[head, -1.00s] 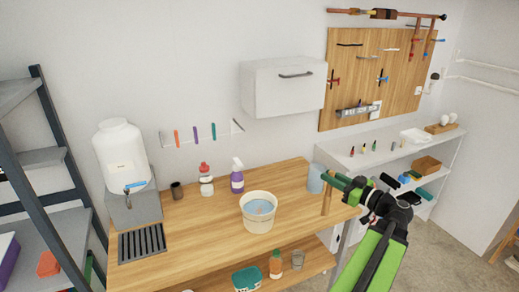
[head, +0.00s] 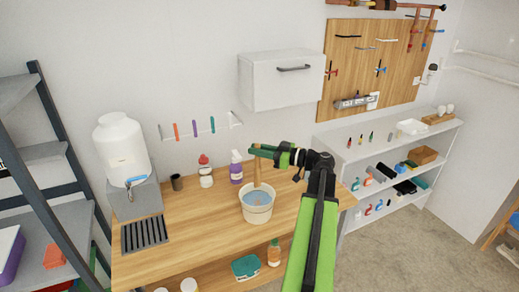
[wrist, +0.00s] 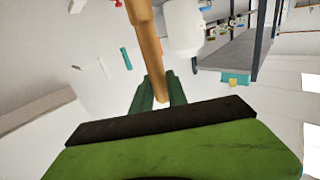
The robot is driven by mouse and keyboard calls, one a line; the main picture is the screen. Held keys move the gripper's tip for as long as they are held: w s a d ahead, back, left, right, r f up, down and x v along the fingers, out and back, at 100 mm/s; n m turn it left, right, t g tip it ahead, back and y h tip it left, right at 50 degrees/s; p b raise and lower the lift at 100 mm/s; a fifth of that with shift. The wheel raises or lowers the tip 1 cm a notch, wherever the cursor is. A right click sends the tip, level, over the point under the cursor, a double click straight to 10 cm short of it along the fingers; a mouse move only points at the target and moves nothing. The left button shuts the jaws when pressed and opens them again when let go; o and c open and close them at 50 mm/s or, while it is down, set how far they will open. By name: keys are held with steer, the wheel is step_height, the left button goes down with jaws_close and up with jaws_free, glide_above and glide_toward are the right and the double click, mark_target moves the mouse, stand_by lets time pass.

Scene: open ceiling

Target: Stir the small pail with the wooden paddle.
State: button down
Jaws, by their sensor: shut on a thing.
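The small pail (head: 256,214) is cream-coloured and stands upright on the wooden workbench, with bluish liquid inside. My gripper (head: 258,151) is above the pail, its green fingers shut on the wooden paddle (head: 257,174). The paddle hangs nearly upright, with its lower end at the pail's mouth. I cannot tell how deep that end reaches or whether it touches the liquid. In the wrist view the paddle's light-brown shaft (wrist: 146,45) runs between the green fingers (wrist: 160,95). The pail is not clearly visible in that view.
A red-capped bottle (head: 206,174), a purple spray bottle (head: 236,170) and a dark cup (head: 177,182) stand behind and left of the pail. A white water tank (head: 121,150) stands at the bench's left. The bench front-left (head: 205,225) is clear.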

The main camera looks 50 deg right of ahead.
mark_target(259, 181)
steer(key=shift+f+b, duration=6.85)
steer(key=shift+f, duration=0.3)
